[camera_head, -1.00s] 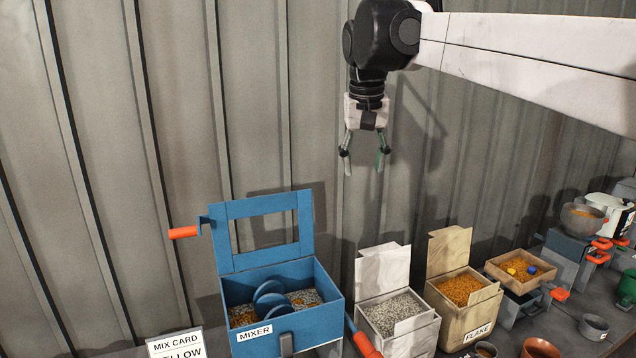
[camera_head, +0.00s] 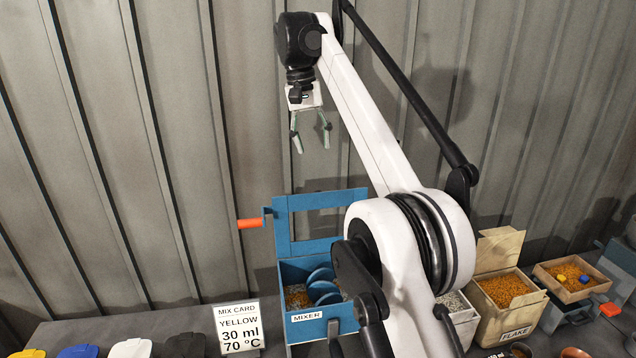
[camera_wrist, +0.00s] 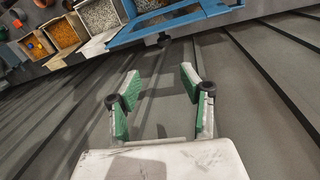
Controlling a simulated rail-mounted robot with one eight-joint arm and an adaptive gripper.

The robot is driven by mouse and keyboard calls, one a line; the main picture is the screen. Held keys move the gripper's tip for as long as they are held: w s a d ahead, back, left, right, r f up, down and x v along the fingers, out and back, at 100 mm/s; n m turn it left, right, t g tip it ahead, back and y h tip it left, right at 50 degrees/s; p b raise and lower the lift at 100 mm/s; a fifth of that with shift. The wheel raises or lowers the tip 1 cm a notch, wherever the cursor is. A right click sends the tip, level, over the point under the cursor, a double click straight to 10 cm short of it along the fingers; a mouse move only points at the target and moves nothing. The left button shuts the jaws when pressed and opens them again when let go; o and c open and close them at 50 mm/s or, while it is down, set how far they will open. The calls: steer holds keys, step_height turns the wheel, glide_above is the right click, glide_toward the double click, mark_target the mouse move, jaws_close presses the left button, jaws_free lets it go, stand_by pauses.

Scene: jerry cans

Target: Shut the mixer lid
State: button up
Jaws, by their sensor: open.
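The blue mixer (camera_head: 300,318) stands on the bench with its framed lid (camera_head: 282,222) raised upright at the back. Inside the mixer lie grey and orange granules and blue paddle discs. An orange handle (camera_head: 250,224) sticks out to the left of the lid. My gripper (camera_head: 311,145) hangs open and empty, well above the lid and apart from it. The wrist view shows the green-padded fingers of my gripper (camera_wrist: 158,90) spread, with the blue lid frame (camera_wrist: 175,22) beyond them. My arm hides the mixer's right part.
A mix card (camera_head: 238,330) stands left of the mixer. Several coloured lids, including a white one (camera_head: 131,348), lie at the front left. A flake bin (camera_head: 512,318) and a tray (camera_head: 574,290) stand to the right. The ribbed wall is close behind.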

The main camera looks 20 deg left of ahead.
steer(key=shift+w+d+f+b, duration=0.15)
steer(key=shift+f+b, duration=0.35)
steer(key=shift+f, duration=1.8)
steer(key=shift+w+d+f+b, duration=0.1)
steer(key=shift+d+f+b, duration=0.3)
steer(key=shift+f, duration=1.95)
steer(key=shift+w+d+f+b, duration=0.1)
steer(key=shift+f+b, duration=0.5)
steer(key=shift+f, duration=1.7)
steer(key=shift+c, duration=0.2)
jaws_close()
